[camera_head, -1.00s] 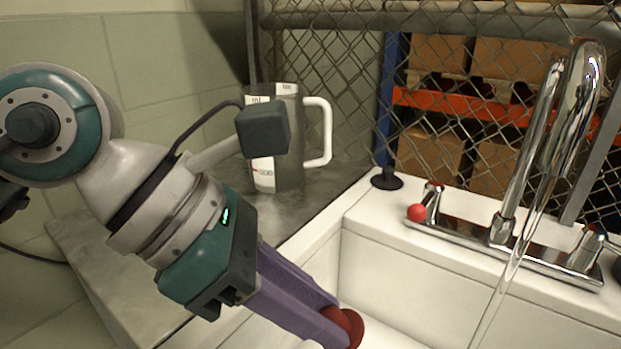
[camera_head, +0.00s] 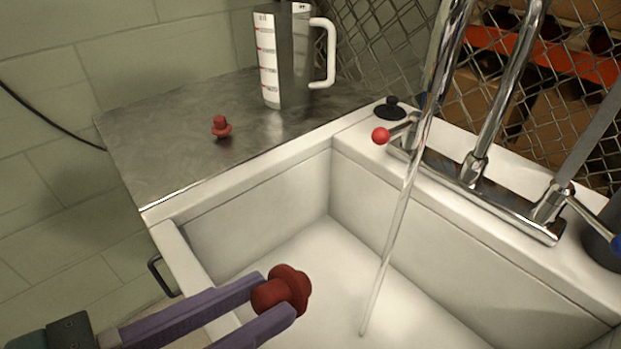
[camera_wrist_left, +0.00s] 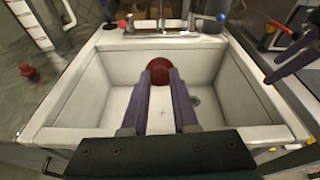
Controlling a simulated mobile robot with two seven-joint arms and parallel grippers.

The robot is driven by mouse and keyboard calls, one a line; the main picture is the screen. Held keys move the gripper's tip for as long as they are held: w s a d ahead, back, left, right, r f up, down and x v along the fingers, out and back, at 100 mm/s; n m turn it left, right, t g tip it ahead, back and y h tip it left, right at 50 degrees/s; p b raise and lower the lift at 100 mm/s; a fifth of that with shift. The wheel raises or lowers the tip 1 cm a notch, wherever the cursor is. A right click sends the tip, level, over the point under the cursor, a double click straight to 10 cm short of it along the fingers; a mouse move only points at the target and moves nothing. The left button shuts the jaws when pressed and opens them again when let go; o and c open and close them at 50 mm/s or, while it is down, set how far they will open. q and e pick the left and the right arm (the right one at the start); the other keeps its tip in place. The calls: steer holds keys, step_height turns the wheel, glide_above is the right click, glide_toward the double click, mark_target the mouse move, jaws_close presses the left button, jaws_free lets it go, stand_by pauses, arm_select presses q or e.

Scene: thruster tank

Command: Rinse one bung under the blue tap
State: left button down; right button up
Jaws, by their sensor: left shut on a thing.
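My left gripper (camera_head: 275,294) is shut on a red bung (camera_head: 292,285) over the near left part of the white sink (camera_head: 205,240). The wrist view also shows the held bung (camera_wrist_left: 159,70) between the purple fingertips. The blue tap handle (camera_head: 617,244) is at the right edge of the head view. A water stream (camera_head: 397,215) falls from the chrome spout into the sink, to the right of the bung and apart from it. Purple fingers of my right gripper (camera_wrist_left: 292,60) show at the wrist view's right edge; their opening is unclear.
A second red bung (camera_head: 221,128) stands on the grey counter (camera_head: 165,150), with a measuring jug (camera_head: 285,60) behind it. A black bung (camera_head: 391,108) sits on the sink's back ledge near the red tap handle (camera_head: 380,136). The sink basin is mostly clear.

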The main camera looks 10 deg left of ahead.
arm_select(q)
steer(key=shift+w+d+p, duration=0.3)
steer(key=shift+w, duration=0.3)
steer(key=x, duration=1.3)
steer(key=shift+d+r, duration=0.2)
steer(key=shift+r, duration=0.1)
steer(key=shift+s, duration=0.1)
steer(key=shift+s+p, duration=0.1)
steer(key=shift+p, duration=0.2)
stand_by(2.9)
stand_by(1.4)
